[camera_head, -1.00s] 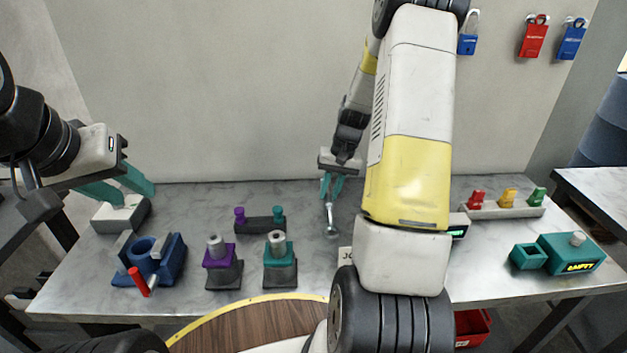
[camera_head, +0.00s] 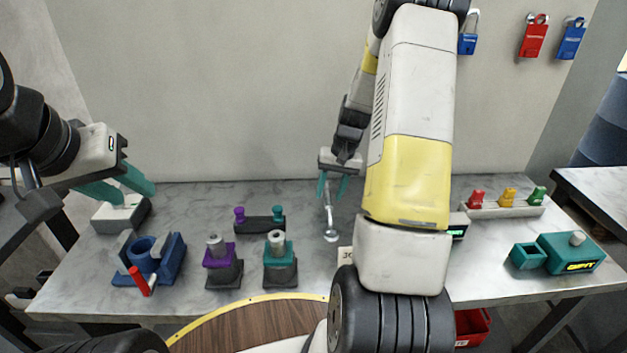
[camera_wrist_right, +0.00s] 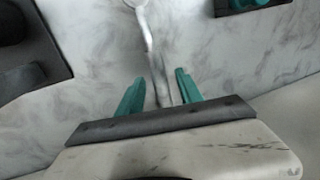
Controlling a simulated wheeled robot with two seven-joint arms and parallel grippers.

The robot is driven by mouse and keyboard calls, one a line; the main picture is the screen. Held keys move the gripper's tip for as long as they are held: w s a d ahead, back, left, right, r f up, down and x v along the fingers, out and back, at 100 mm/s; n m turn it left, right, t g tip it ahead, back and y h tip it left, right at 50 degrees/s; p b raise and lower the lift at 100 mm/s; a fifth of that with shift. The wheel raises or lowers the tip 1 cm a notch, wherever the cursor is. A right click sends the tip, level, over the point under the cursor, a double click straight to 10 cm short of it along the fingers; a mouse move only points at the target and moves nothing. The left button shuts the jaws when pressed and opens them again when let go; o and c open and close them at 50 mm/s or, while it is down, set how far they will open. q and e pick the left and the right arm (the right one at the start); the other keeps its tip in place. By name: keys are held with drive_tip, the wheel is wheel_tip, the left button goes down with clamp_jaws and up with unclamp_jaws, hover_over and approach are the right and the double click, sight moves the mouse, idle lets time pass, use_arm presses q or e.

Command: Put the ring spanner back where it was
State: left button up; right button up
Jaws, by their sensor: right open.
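The ring spanner (camera_head: 329,222) is a silver tool lying on the marble-topped table (camera_head: 200,200), with its ring end toward the front. In the right wrist view, the spanner (camera_wrist_right: 149,42) runs down between the teal fingers of my right gripper (camera_wrist_right: 158,90). My right gripper (camera_head: 332,186) is open around the handle end, with a gap on each side; whether the fingers touch it cannot be told. My left gripper (camera_head: 128,186) has its teal fingers apart, over a white and grey block (camera_head: 105,214) at the table's left.
A blue fixture (camera_head: 172,262) with a red handle (camera_head: 138,281), a purple-topped post (camera_head: 219,256) and a teal-topped post (camera_head: 279,252) stand at the front left. A dark rack (camera_head: 262,224) is behind them. A teal box (camera_head: 572,252) and a coloured switch strip (camera_head: 505,211) stand right.

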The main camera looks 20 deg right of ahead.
drive_tip(key=w+v, duration=0.1)
drive_tip(key=v, duration=1)
wheel_tip(320, 180, up, 8)
drive_tip(key=n+t, duration=0.1)
hover_over(328, 207)
drive_tip(key=s+a+r+n+t, duration=0.1)
drive_tip(key=s+a+r+t, duration=0.1)
drive_tip(key=s+a, duration=0.3)
drive_tip(key=s+a+r+n+t, duration=0.1)
drive_tip(key=s+a+r, duration=0.4)
drive_tip(key=s, duration=0.7)
drive_tip(key=shift+s+r+n+t, duration=0.3)
drive_tip(key=shift+s+t, duration=0.1)
drive_tip(key=shift+t, duration=0.4)
